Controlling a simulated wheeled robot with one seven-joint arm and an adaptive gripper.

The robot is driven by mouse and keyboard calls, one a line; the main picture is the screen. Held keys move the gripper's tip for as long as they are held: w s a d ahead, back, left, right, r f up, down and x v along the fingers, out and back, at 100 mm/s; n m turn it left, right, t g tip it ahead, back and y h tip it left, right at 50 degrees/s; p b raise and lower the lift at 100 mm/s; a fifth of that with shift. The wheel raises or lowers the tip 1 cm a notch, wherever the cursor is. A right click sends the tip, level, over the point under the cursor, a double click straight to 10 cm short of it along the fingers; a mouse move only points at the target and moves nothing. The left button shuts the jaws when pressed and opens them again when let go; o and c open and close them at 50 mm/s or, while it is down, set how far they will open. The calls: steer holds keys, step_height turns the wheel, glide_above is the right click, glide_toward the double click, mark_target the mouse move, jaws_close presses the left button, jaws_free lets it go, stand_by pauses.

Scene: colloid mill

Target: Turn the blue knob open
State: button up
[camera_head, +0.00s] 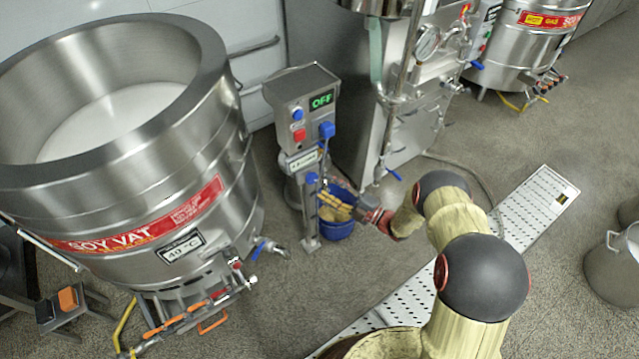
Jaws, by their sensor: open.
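The colloid mill's grey control box (302,90) shows a green "OFF" display (321,100). A blue knob (327,130) sticks out at the right of the front. Another small blue part (311,178) sits lower, at the top of a metal post. I cannot tell which blue part the task means. My gripper (326,200) is open beside the post, below and right of that lower part and apart from the upper knob. Its fingertips are small and partly blend with the background.
A large steel soy vat (130,190) stands at the left, with a blue-handled valve (268,247). A blue bucket (337,230) with tan contents sits under my gripper. A steel machine (405,130) stands behind. A perforated floor drain (520,215) and pots (612,265) are at the right.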

steer(key=v, duration=0.6)
steer(key=shift+s+d, duration=0.25)
steer(key=shift+d, duration=0.05)
